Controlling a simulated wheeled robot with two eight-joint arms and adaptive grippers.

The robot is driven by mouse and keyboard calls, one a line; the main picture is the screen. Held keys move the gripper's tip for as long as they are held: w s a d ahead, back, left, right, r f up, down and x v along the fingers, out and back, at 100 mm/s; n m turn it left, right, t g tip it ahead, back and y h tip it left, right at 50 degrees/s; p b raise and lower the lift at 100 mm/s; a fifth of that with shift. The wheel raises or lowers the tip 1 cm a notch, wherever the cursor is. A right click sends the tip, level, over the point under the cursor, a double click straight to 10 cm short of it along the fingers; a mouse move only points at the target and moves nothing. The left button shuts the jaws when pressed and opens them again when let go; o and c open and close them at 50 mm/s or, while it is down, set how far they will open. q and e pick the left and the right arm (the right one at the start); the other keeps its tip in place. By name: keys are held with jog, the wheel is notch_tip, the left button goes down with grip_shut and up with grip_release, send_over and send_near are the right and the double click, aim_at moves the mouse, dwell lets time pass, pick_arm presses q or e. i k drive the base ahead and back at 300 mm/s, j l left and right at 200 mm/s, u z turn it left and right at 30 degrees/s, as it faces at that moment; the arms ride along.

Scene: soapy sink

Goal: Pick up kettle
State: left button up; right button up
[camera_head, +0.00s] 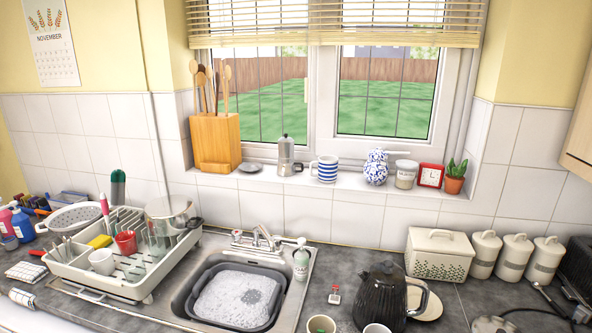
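The black kettle (380,297) stands upright on the grey countertop, right of the sink. Its ribbed body has a lid on top and a handle on its right side. A pale round disc (425,304) lies on the counter just right of the kettle, partly hidden behind its handle. Neither of my grippers shows in the head view, so their state cannot be seen.
Mugs (321,325) stand in front of the kettle at the picture's lower edge. A soapy basin (235,295) sits in the sink, left of it. A white bread bin (438,254) and several canisters (514,257) stand behind right. A dish rack (125,250) fills the left.

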aim_at(375, 302)
jog(key=z, duration=1.1)
jog(key=i+j+z, duration=0.1)
jog(key=z, duration=0.4)
jog(key=i+j+z, duration=0.1)
jog(key=z, duration=0.4)
jog(key=j+z, duration=0.3)
jog(key=z, duration=0.2)
